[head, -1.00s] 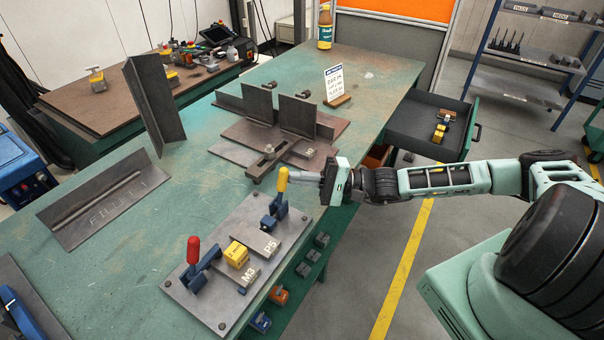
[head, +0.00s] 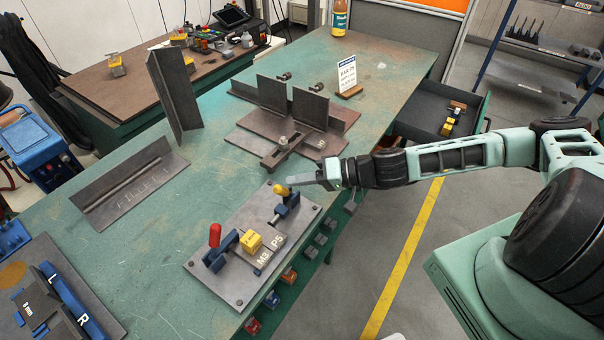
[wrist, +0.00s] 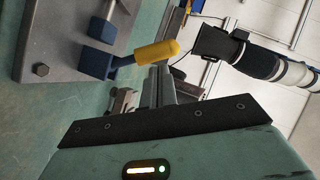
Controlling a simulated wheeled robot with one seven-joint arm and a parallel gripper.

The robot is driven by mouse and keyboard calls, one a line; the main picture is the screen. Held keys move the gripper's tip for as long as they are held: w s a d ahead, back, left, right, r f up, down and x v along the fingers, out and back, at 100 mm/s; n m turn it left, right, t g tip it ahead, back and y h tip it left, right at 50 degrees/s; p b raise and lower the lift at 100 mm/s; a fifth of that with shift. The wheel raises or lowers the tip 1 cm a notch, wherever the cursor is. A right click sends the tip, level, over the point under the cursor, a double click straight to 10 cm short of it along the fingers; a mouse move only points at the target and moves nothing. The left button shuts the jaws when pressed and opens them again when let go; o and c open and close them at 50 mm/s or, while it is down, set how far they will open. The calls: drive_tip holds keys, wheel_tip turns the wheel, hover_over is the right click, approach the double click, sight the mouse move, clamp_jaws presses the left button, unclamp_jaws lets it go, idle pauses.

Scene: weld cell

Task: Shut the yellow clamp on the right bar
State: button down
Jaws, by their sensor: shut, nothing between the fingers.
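The yellow-handled clamp (head: 281,190) stands at the far right end of the grey fixture plate (head: 229,287). The yellow handle leans over to the left, off upright. My gripper (head: 294,180) is shut and empty, its fingertips right at the handle's upper end from the right. In the wrist view the yellow handle (wrist: 157,52) lies just in front of the closed fingers (wrist: 158,85); whether they touch is not clear. Whether the clamp's tip presses on the bar cannot be seen.
A red-handled clamp (head: 214,236) stands upright at the plate's near left, with a yellow block (head: 250,243) between the clamps. Behind my gripper is a fixture with upright steel plates (head: 308,108). A sign (head: 347,77) and open drawer (head: 440,118) lie beyond.

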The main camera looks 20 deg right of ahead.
drive_tip(key=shift+s+a+n+h, duration=0.2)
drive_tip(key=shift+n+h, duration=0.1)
drive_tip(key=shift+h, duration=0.1)
idle(0.4)
